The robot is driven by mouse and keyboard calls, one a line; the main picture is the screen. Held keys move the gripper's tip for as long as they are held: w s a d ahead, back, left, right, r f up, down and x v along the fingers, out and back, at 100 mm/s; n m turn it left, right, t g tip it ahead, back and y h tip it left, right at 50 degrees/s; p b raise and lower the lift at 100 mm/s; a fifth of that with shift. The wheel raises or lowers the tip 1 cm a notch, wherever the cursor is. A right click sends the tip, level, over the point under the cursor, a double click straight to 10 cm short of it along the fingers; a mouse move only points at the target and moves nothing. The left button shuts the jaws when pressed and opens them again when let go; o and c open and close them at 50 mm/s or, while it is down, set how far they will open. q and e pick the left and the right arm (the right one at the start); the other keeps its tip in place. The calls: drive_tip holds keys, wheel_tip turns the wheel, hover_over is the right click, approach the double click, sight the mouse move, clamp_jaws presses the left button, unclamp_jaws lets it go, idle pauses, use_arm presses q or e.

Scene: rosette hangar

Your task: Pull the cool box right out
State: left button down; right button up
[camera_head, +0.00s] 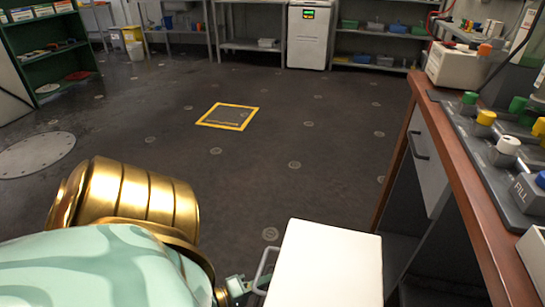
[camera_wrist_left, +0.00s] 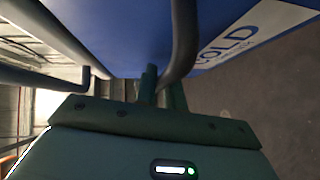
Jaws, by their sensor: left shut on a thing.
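The cool box shows its white lid (camera_head: 325,265) at the bottom of the head view, beside the workbench's open underside. Its lower part is cut off there. In the left wrist view its blue side (camera_wrist_left: 125,35) fills the top, with a white label reading COLD (camera_wrist_left: 255,30). A grey loop handle (camera_head: 265,272) stands out from its left side. My left gripper (camera_head: 240,287) is at this handle. In the left wrist view my left gripper's green fingers (camera_wrist_left: 162,88) are shut on the handle bar (camera_wrist_left: 184,45). My right gripper is in neither view.
The wooden-topped workbench (camera_head: 470,205) with a drawer (camera_head: 428,160) runs along the right. The dark floor is open left of and beyond the box, with a yellow-framed square (camera_head: 228,116) flat on it. Shelves (camera_head: 50,45) and a white cabinet (camera_head: 307,35) stand far back.

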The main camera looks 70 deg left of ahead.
use_arm(q)
drive_tip(key=shift+s, duration=0.15)
drive_tip(key=c, duration=1.5)
unclamp_jaws()
drive_tip(key=shift+r, duration=0.1)
